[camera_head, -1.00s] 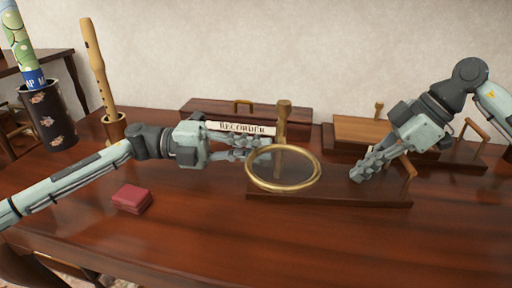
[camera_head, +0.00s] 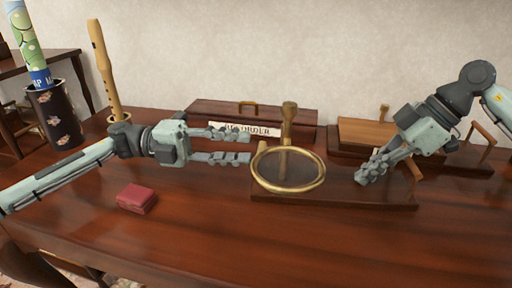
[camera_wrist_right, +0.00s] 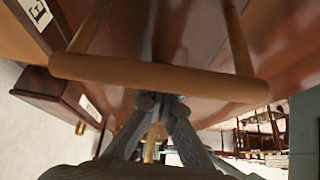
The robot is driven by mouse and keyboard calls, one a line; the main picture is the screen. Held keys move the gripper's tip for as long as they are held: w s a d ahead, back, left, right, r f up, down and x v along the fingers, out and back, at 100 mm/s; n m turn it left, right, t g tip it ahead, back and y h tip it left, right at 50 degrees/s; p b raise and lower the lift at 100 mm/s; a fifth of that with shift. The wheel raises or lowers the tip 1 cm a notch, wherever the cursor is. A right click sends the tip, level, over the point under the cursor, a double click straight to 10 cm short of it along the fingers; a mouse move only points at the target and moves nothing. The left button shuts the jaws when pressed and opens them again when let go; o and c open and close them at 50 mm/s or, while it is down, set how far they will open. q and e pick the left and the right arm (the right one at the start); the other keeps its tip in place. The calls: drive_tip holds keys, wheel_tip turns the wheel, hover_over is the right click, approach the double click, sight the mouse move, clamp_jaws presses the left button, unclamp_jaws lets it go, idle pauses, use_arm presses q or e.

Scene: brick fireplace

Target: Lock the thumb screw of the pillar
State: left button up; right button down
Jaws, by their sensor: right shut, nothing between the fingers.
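The wooden pillar (camera_head: 288,125) stands upright on a dark wooden base board (camera_head: 345,192). A brass-rimmed round lens (camera_head: 322,172) is in front of its lower part. A small light knob (camera_head: 262,147), which seems to be the thumb screw, shows left of the pillar; its locking state cannot be told. My left gripper (camera_head: 250,146) is open and empty just left of the knob, fingers pointing at it. My right gripper (camera_head: 362,178) is shut and empty over the right part of the base board, near a wooden handle (camera_head: 411,168). In the right wrist view its fingertips (camera_wrist_right: 162,98) are by a wooden handle bar (camera_wrist_right: 160,78).
A box with a recorder label (camera_head: 245,129) stands behind the pillar. More wooden boxes (camera_head: 370,132) are at the back right. A recorder (camera_head: 104,70) stands in a holder, a dark canister (camera_head: 55,115) at far left. A red box (camera_head: 136,198) lies front left. The front table is clear.

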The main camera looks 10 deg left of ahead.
use_arm(q)
drive_tip(key=a, duration=0.7)
drive_tip(key=shift+s, duration=0.4)
use_arm(e)
drive_tip(key=shift+s+d+f, duration=0.1)
drive_tip(key=shift+s+f, duration=0.05)
drive_tip(key=shift+f, duration=0.25)
